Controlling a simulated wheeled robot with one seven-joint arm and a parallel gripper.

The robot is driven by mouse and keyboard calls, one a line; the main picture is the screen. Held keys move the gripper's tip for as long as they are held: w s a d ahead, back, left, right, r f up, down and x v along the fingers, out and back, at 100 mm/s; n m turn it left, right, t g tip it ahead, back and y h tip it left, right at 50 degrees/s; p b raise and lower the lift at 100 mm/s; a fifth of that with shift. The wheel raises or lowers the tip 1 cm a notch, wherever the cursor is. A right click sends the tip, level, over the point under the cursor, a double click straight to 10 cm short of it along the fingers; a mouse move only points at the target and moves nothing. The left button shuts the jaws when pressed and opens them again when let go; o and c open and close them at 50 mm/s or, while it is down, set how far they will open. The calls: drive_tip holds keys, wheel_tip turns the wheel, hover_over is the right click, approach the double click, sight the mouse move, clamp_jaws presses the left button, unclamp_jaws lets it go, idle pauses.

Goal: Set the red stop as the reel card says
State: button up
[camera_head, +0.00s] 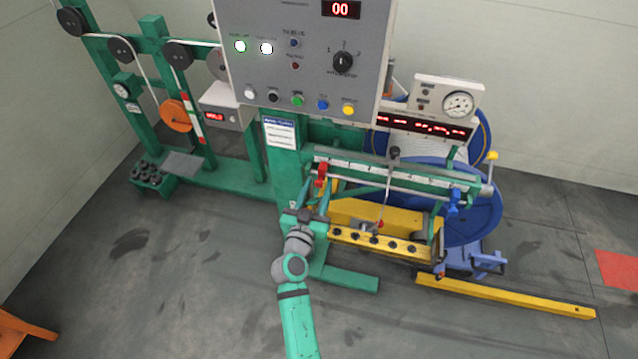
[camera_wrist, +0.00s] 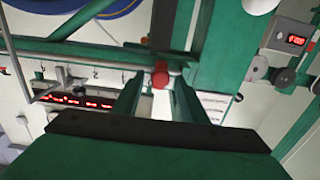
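The red stop (camera_head: 321,174) sits at the left end of the graduated rail (camera_head: 395,178). In the wrist view its round red knob (camera_wrist: 160,74) shows just beyond and between my fingertips. My gripper (camera_wrist: 158,90) is open, with its two green fingers apart; I cannot tell whether either touches the stop. In the head view my arm reaches up from below to just under the stop, and the fingers are not clear there. The blue stop (camera_head: 453,201) is at the rail's right end. A white card with a blue heading (camera_head: 279,133) is on the green column; its text is too small to read.
A blue reel (camera_head: 470,215) stands behind right. The floor (camera_head: 190,280) at the front left is clear.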

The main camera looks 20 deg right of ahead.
sight(321, 175)
drive_tip(key=shift+x, duration=1.2)
clamp_jaws()
